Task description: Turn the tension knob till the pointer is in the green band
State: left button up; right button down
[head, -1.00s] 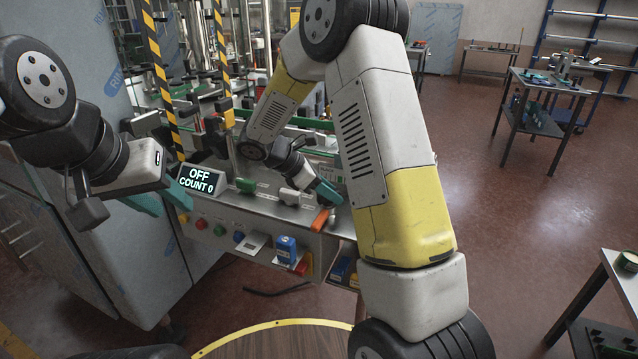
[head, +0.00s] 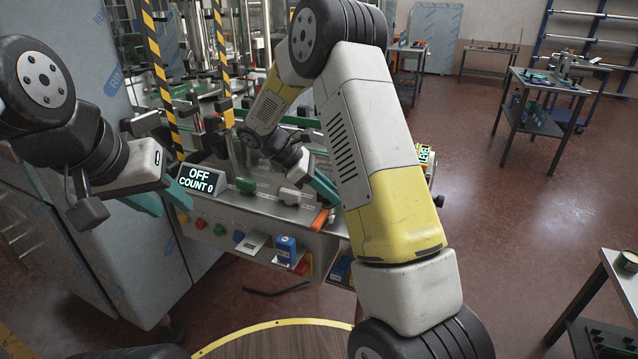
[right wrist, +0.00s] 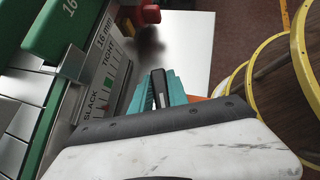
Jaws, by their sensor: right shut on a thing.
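My right gripper (right wrist: 162,90) has teal fingers shut on a dark, narrow knob (right wrist: 158,88) with a pale stripe, in the right wrist view. Beside it on the panel is a scale (right wrist: 104,88) marked SLACK and TIGHT, with small green and red marks. The pointer is too small to read against the green band. In the head view the right gripper (head: 324,188) is over the right end of the machine panel, and my forearm hides part of that area. My left gripper (head: 164,202) is at the left, its teal fingers apart and empty, clear of the knob.
The display (head: 196,180) reads OFF, COUNT 0. An orange handle (head: 320,219) is close below the right gripper. A green block (right wrist: 72,28) marked 16 lies by the scale. A blue box (head: 286,250) is at the panel front. Open floor lies to the right.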

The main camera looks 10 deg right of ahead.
jog(key=m+g+y, duration=0.1)
jog(key=m+g, duration=0.1)
jog(key=m+g+y, duration=0.1)
jog(key=m, duration=0.2)
jog(key=shift+m+g, duration=0.3)
jog(key=shift+g, duration=0.1)
jog(key=shift+a+r+m+g+y, duration=0.1)
jog(key=shift+m+g+y, duration=1.1)
jog(key=shift+m, duration=0.9)
jog(key=shift+s, duration=0.1)
jog(key=c, duration=1.3)
grip_release()
